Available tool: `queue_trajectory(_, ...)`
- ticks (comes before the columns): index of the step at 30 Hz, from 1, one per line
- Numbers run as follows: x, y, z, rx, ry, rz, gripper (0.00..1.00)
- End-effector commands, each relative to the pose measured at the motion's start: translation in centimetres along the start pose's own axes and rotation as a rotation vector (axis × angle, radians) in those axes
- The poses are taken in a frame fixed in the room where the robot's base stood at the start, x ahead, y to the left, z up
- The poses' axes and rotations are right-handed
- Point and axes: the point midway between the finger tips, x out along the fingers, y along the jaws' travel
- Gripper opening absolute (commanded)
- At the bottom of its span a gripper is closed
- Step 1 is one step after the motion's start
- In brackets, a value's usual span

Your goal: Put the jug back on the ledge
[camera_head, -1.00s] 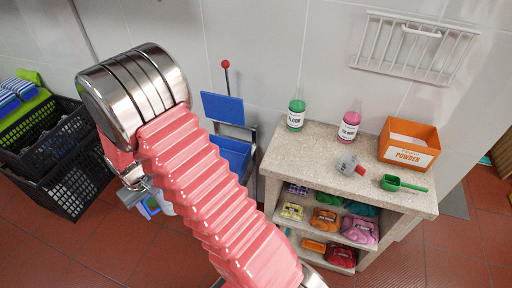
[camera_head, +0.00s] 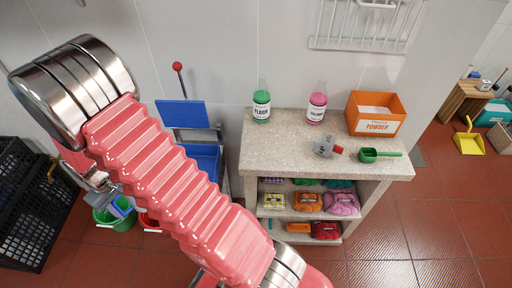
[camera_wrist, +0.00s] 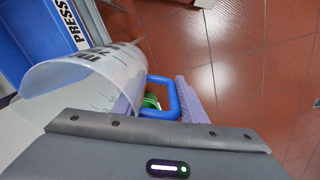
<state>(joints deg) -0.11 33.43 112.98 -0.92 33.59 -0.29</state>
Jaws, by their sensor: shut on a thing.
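A clear plastic jug with dark printed markings (camera_wrist: 95,78) fills the left of the wrist view. Its blue handle (camera_wrist: 174,98) lies between the pale purple finger pads of my gripper (camera_wrist: 160,100). The gripper is shut on the jug, which looks tilted in this view. In the head view, my gripper (camera_head: 108,190) hangs low at the left, partly hidden behind my arm, and the jug is hard to make out there. A speckled stone top (camera_head: 280,150), which may be the ledge, stands right of my arm, well apart from the gripper.
A green bottle (camera_head: 262,106), pink bottle (camera_head: 316,108), orange powder box (camera_head: 376,113), grey item with a red end (camera_head: 326,147) and green scoop (camera_head: 380,155) stand on the stone top. Its front left is clear. A blue press (camera_head: 196,130) and black crates (camera_head: 35,215) are nearby.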

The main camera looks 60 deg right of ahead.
Motion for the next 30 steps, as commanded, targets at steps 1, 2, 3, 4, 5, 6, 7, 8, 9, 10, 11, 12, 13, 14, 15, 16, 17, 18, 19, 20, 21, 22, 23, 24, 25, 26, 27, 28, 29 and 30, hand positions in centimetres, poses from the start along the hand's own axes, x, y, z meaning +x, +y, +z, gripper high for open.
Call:
queue_trajectory(1, 0.0, 0.3, 0.0, 0.006, 0.0, 0.0, 0.0)
queue_trajectory(2, 0.0, 0.4, 0.0, 0.008, 0.0, 0.0, 0.0)
queue_trajectory(3, 0.0, 0.5, 0.0, 0.011, 0.0, 0.0, 0.0)
queue_trajectory(4, 0.0, 0.6, 0.0, 0.013, 0.0, 0.0, 0.0)
queue_trajectory(5, 0.0, 0.7, 0.0, 0.015, 0.0, 0.0, 0.0)
queue_trajectory(6, -0.1, 0.9, 0.0, 0.019, 0.0, 0.0, 0.0)
queue_trajectory(7, -0.1, 1.1, 0.0, 0.023, 0.001, 0.0, 0.0)
queue_trajectory(8, -0.2, 1.3, 0.0, 0.029, 0.001, 0.0, 0.0)
queue_trajectory(9, -0.4, 1.8, 0.0, 0.039, 0.001, 0.0, 0.0)
queue_trajectory(10, -0.6, 2.3, 0.0, 0.049, 0.001, 0.0, 0.0)
queue_trajectory(11, -0.8, 2.8, 0.0, 0.06, 0.001, 0.0, 0.0)
queue_trajectory(12, -1.1, 3.6, 0.1, 0.078, 0.001, 0.0, 0.0)
queue_trajectory(13, -1.4, 4.3, 0.1, 0.094, 0.001, 0.0, 0.0)
queue_trajectory(14, -1.7, 5.1, 0.1, 0.11, 0.002, 0.0, 0.0)
queue_trajectory(15, -2.2, 6.3, 0.2, 0.136, 0.003, 0.001, 0.0)
queue_trajectory(16, -2.6, 7.2, 0.3, 0.156, 0.002, 0.001, 0.0)
queue_trajectory(17, -2.9, 8.2, 0.5, 0.177, 0.002, 0.001, 0.0)
queue_trajectory(18, -3.5, 9.5, 0.7, 0.206, 0.003, 0.001, 0.0)
queue_trajectory(19, -3.9, 10.5, 0.9, 0.227, 0.003, 0.001, 0.0)
queue_trajectory(20, -4.3, 11.5, 1.1, 0.249, 0.002, 0.001, 0.0)
queue_trajectory(21, -4.8, 12.8, 1.4, 0.278, 0.003, 0.001, 0.0)
queue_trajectory(22, -5.3, 13.8, 1.7, 0.3, 0.003, 0.001, 0.0)
queue_trajectory(23, -5.7, 14.7, 2.0, 0.322, 0.002, 0.001, 0.0)
queue_trajectory(24, -6.2, 16.0, 2.4, 0.351, 0.002, 0.002, 0.0)
queue_trajectory(25, -6.6, 16.9, 2.8, 0.374, 0.002, 0.002, 0.0)
queue_trajectory(26, -7.0, 17.8, 3.1, 0.395, 0.001, 0.002, 0.0)
queue_trajectory(27, -7.6, 19.1, 3.7, 0.424, 0.002, 0.002, 0.0)
queue_trajectory(28, -8.0, 20.0, 4.1, 0.447, 0.002, 0.002, 0.0)
queue_trajectory(29, -8.3, 20.9, 4.5, 0.468, 0.001, 0.002, 0.0)
queue_trajectory(30, -8.9, 22.1, 5.2, 0.497, 0.0, 0.002, 0.0)
